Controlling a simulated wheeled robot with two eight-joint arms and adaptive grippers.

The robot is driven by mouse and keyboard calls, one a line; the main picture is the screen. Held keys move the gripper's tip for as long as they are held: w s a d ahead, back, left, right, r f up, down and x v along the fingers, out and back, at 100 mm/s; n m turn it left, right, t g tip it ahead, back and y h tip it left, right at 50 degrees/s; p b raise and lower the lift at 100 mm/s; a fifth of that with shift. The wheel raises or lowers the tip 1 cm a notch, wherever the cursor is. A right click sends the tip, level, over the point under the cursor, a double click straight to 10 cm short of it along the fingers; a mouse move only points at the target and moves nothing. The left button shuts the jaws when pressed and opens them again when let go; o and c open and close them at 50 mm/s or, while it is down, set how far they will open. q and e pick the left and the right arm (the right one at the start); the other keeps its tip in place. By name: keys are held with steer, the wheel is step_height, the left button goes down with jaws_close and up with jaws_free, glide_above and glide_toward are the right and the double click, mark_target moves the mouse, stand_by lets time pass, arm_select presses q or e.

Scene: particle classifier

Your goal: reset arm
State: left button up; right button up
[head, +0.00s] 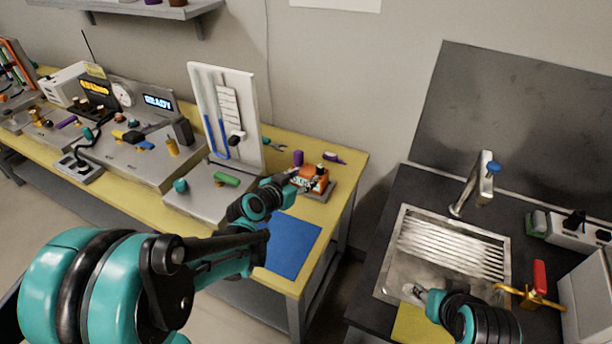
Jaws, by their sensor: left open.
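My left arm reaches in from the lower left over the yellow bench. My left gripper (308,183) is open at the bench's right end, in front of a small orange device (317,182). Whether the fingers touch the device cannot be told. My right arm comes in at the lower right, over the sink's front edge. My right gripper (411,293) is small and partly hidden by its own wrist, near the sink's front left corner; its finger state is unclear.
The yellow bench (338,160) carries a white upright panel (247,97), a grey console (127,157) and a blue mat (290,246). A gap separates bench and sink counter.

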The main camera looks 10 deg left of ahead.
stand_by(0.4)
arm_select(q)
steer(key=s+f+n+g+y, duration=0.1)
steer(key=s+n+g+y, duration=0.2)
steer(key=s, duration=2.2)
steer(key=g, duration=0.2)
steer(key=shift+a+f+g+y, duration=0.2)
steer(key=shift+g+y, duration=0.1)
steer(key=shift+g, duration=0.1)
